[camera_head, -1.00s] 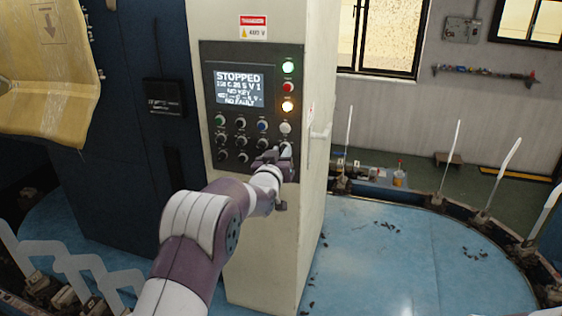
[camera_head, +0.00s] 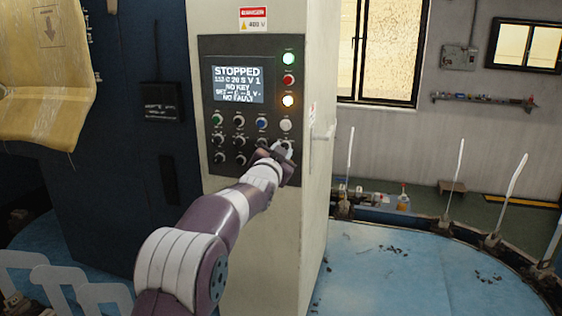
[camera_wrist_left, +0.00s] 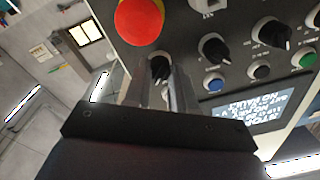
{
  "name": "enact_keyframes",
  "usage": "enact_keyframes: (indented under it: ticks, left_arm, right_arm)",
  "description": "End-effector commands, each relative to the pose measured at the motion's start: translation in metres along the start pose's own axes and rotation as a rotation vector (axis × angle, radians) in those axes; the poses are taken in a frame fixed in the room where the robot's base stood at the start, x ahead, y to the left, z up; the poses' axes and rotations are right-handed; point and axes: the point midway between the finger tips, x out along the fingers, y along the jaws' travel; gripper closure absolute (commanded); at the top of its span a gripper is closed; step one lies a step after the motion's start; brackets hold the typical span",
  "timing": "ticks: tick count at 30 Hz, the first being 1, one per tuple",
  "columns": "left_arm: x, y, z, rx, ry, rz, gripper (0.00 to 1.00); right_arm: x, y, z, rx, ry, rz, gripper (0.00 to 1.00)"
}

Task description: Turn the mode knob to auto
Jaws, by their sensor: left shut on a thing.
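A dark control panel (camera_head: 211,163) is set in the front of a cream cabinet. My left gripper (camera_head: 283,147) is at the panel's lower right, hiding part of it. In the left wrist view, where the panel appears upside down, my left gripper (camera_wrist_left: 158,88) has its fingers on either side of a black knob (camera_wrist_left: 160,67) with a pale pointer mark, and is shut on it. The knob's label is not readable, so I cannot tell its setting. The panel screen (camera_head: 238,85) reads STOPPED, NO KEY and NO FAULT. My right gripper is not in view.
A large red button (camera_wrist_left: 140,20) is close to the held knob. Other black knobs (camera_wrist_left: 215,47) and a blue button (camera_wrist_left: 213,82) are nearby. A blue round platform (camera_head: 400,275) surrounds the cabinet.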

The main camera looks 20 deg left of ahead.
Motion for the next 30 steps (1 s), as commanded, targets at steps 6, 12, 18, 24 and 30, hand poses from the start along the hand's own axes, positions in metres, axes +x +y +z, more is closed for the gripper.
enact_keyframes:
  ticks: [6, 12, 18, 24, 30]
  left_arm:
    - [0.0000, 0.0004, 0.0008, 0.029, 0.000, 0.001, 1.00]
    - [0.0001, 0.0001, 0.0002, 0.031, 0.000, 0.001, 1.00]
    - [0.0001, 0.0001, 0.0002, 0.031, 0.000, 0.001, 0.62]
    - [0.0001, 0.0001, 0.0001, 0.030, 0.001, 0.001, 0.50]
    - [-0.0051, 0.0007, 0.0014, 0.030, 0.002, 0.000, 0.50]
  right_arm:
    - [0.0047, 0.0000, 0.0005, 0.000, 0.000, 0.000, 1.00]
    - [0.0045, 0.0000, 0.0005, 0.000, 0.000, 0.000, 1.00]
    - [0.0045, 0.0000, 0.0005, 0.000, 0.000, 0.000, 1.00]
    - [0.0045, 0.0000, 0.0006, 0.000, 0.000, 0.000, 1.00]
    - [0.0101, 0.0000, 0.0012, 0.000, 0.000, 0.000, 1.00]
